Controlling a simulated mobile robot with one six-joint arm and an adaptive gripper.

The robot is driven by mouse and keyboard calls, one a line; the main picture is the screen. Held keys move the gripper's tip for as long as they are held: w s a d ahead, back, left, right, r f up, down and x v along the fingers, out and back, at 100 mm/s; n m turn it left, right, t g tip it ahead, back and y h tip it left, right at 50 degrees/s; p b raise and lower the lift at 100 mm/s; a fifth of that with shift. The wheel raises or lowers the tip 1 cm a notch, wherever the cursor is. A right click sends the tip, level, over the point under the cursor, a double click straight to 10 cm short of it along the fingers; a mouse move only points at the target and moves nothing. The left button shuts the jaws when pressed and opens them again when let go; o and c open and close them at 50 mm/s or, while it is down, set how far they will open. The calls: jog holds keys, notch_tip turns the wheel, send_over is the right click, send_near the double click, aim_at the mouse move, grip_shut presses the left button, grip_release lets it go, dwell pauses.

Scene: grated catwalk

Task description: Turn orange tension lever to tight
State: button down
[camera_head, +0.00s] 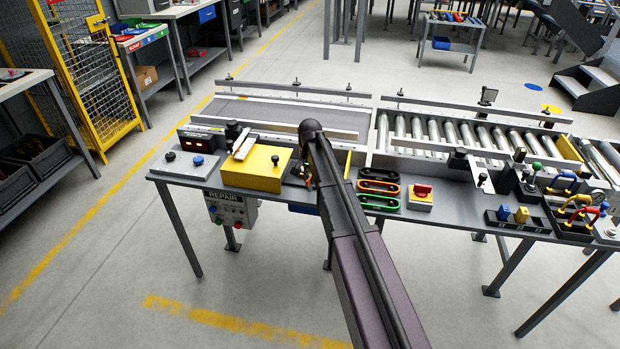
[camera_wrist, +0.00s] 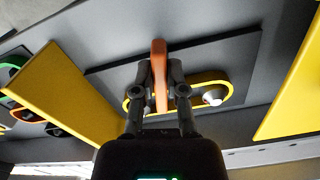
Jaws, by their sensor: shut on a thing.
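The orange tension lever (camera_wrist: 159,72) stands out from a dark plate (camera_wrist: 230,58) in the wrist view. My gripper (camera_wrist: 161,85) is shut on it, one finger on each side of the lever. A rounded yellow outline (camera_wrist: 222,77) lies on the plate around the lever's foot, with a pale round knob (camera_wrist: 212,97) at its right end. No tight or loose marking can be read. In the head view my arm hides most of the lever; only a small orange bit (camera_head: 308,182) shows beside the arm.
Yellow panels stand left (camera_wrist: 68,92) and right (camera_wrist: 288,85) of the lever in the wrist view. On the bench, a yellow box (camera_head: 255,169) is left of my arm; coloured handles (camera_head: 379,187) and a red-topped switch (camera_head: 421,193) are right. Rollers (camera_head: 440,130) run behind.

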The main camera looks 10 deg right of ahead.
jog(key=shift+s+n, duration=0.15)
jog(key=shift+n, duration=1.25)
jog(key=c, duration=0.7)
grip_release()
jog(key=shift+m, duration=0.3)
